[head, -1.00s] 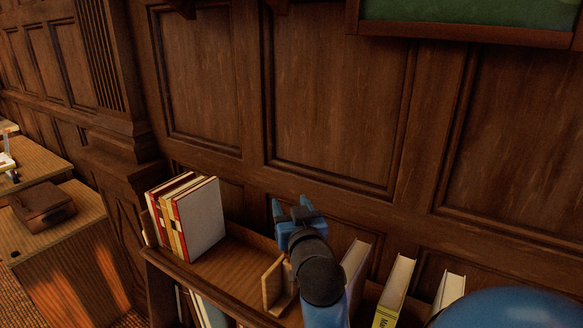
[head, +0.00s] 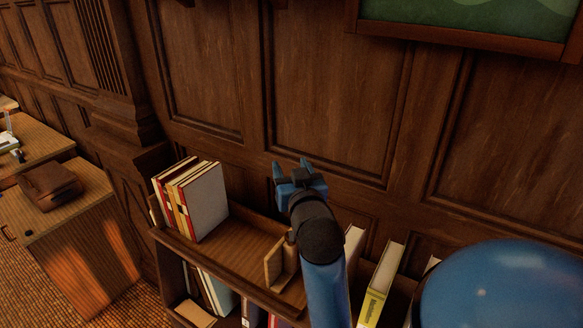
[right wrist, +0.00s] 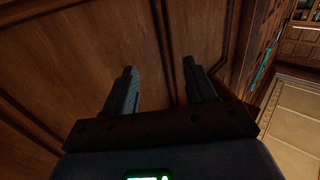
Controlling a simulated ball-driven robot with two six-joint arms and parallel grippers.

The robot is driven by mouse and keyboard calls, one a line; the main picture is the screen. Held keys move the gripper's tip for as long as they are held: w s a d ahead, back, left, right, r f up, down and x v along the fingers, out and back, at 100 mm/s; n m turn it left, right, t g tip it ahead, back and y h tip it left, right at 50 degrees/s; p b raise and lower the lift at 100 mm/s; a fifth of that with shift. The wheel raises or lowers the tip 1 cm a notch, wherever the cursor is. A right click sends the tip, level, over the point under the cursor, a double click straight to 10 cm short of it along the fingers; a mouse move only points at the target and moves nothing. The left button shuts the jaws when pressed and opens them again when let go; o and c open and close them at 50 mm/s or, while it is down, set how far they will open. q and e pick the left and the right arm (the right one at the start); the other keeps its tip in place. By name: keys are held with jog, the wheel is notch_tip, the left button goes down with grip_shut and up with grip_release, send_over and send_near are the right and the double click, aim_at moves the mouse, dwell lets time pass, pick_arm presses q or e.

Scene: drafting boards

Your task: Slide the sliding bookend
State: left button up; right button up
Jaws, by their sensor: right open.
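The sliding bookend (head: 274,264) is a small upright wooden piece on the top shelf (head: 233,245) of a low bookcase, seen in the head view. My right gripper (head: 298,166) is open and empty, above and slightly right of the bookend in the picture, in front of the wall panels. My right arm hides part of the shelf just right of the bookend. In the right wrist view, the two dark fingers (right wrist: 160,78) stand apart with only wood panelling between them. The bookend does not show there. My left gripper is not in view.
Several books (head: 205,200) stand at the shelf's left end, with bare shelf between them and the bookend. More books (head: 380,285) stand right of my arm. A panelled wall (head: 330,95) rises behind. A desk (head: 75,215) with a brown case (head: 48,186) stands at left.

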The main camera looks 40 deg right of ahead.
jog(key=shift+o, duration=0.2)
jog(key=shift+f, duration=0.1)
jog(key=m+g+h, duration=0.3)
jog(key=m+g, duration=0.1)
send_over(289, 253)
jog(key=a, duration=0.1)
notch_tip(289, 253, down, 13)
jog(key=s+a+f+h, duration=0.3)
jog(key=s+a+f, duration=0.15)
jog(key=f, duration=0.25)
jog(key=p+x, duration=0.1)
jog(key=x, duration=0.2)
jog(key=p+x, duration=0.2)
jog(key=x, duration=0.1)
jog(key=p+x, duration=0.1)
jog(key=x, duration=0.2)
jog(key=shift+s+d+f, duration=0.1)
jog(key=shift+s+d, duration=0.1)
jog(key=shift+d, duration=0.15)
jog(key=shift+w+d+f+p, duration=0.1)
jog(key=shift+w+d+p, duration=0.3)
